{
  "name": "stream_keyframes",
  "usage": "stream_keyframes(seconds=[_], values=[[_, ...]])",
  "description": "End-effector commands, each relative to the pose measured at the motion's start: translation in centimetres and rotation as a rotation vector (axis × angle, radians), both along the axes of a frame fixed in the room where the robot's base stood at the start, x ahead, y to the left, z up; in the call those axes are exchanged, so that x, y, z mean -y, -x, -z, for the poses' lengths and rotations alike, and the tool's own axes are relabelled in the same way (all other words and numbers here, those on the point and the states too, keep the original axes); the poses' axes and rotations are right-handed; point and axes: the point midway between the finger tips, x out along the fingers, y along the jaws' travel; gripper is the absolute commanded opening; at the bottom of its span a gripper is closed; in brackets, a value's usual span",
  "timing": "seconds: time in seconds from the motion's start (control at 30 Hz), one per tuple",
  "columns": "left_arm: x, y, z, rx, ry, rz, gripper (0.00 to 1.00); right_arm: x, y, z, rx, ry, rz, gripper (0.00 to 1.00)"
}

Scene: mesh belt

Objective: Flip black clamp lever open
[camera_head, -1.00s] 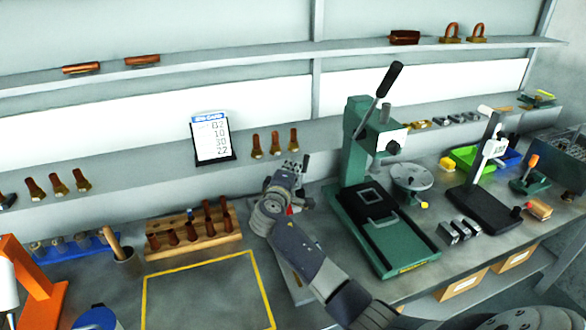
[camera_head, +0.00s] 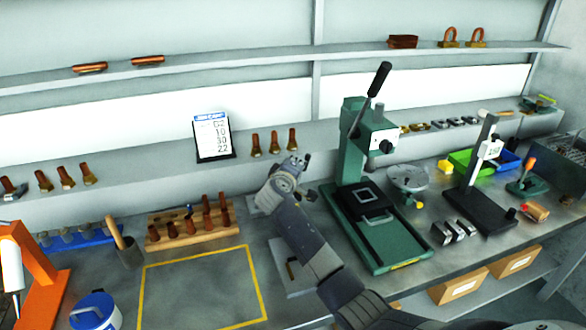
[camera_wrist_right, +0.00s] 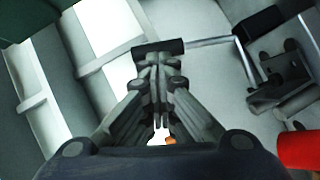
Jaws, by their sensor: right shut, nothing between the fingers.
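In the right wrist view, a black cylindrical grip (camera_wrist_right: 172,46) lies across the picture just past my fingertips. A thin metal rod runs from it to the right toward a dark metal clamp body (camera_wrist_right: 280,82). My right gripper (camera_wrist_right: 157,62) is shut and empty, with its tips at the grip; I cannot tell whether they touch it. In the head view, my right gripper (camera_head: 299,161) is above the bench, in front of the back ledge, and my arm hides most of the clamp. My left gripper is not in view.
A green press (camera_head: 350,150) with a raised black handle stands to the right of my right arm. A wooden rack (camera_head: 195,232) with copper-coloured parts is to the left. The yellow-outlined bench area (camera_head: 205,290) is clear. A red object (camera_wrist_right: 298,150) is at the wrist view's right edge.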

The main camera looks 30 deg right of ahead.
Motion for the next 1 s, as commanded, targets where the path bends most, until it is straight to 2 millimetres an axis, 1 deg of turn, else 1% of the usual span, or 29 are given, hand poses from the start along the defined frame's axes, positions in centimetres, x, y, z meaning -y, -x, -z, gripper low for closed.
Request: stream_keyframes(seconds=[0.1,0.27,0.5,0.67,1.0], values=[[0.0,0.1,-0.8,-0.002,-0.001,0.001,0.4,0.8,-0.2,-0.5,0.016,-0.058,0.002,0.0],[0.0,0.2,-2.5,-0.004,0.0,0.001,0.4,2.2,0.0,-0.6,0.048,-0.196,0.003,0.0],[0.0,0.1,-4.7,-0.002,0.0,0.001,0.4,4.0,0.5,0.0,0.095,-0.389,0.002,0.0],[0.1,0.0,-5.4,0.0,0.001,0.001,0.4,5.0,0.7,0.6,0.12,-0.489,0.003,0.0],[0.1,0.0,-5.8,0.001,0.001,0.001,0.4,5.8,0.9,1.4,0.12,-0.493,0.0,0.0]])
